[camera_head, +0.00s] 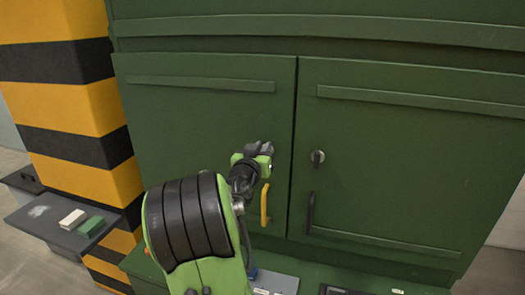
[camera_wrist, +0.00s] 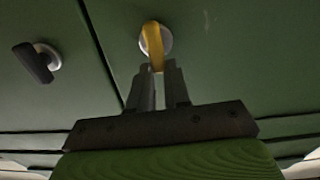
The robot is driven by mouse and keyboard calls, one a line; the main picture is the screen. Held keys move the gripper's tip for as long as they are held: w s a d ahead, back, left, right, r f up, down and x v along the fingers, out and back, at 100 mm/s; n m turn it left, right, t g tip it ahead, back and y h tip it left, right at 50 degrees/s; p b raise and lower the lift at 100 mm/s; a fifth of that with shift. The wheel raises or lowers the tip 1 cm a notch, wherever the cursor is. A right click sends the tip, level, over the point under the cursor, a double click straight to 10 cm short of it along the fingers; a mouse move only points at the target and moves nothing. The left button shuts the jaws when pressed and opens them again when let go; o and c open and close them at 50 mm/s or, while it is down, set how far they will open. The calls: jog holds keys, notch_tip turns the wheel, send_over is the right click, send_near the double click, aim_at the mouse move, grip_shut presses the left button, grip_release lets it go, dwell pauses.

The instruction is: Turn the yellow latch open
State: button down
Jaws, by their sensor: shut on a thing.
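The yellow latch (camera_wrist: 152,45) sits on a round pale base on a green cabinet door in the wrist view. Its free end reaches down between the fingertips of my gripper (camera_wrist: 160,76), which is shut on it. The latch looks nearly in line with the fingers, leaning slightly. In the head view my gripper (camera_head: 262,149) is at the left cabinet door (camera_head: 200,120), near its right edge, and hides the latch.
A yellow handle (camera_head: 264,204) is below my gripper. The right door (camera_head: 400,150) bears a black latch (camera_head: 317,157), also in the wrist view (camera_wrist: 34,62), and a black handle (camera_head: 310,212). A striped pillar (camera_head: 75,100) and a side shelf (camera_head: 50,228) with two blocks stand left.

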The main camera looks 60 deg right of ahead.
jog(key=n, duration=0.2)
jog(key=w+n+b, duration=0.1)
jog(key=n, duration=0.1)
jog(key=shift+f, duration=0.15)
jog(key=shift+w+a+f+n+p, duration=0.1)
jog(key=shift+w+f+n, duration=0.15)
jog(key=shift+n, duration=1.7)
jog(key=shift+w+a+f+n+p, duration=0.15)
jog(key=shift+f+n, duration=0.25)
jog(key=shift+n, duration=1.5)
jog(key=shift+w+d+f+n+p, duration=0.1)
jog(key=shift+w+f+n, duration=0.2)
jog(key=shift+n, duration=1.65)
jog(key=c, duration=1.1)
grip_release()
jog(key=shift+a, duration=0.1)
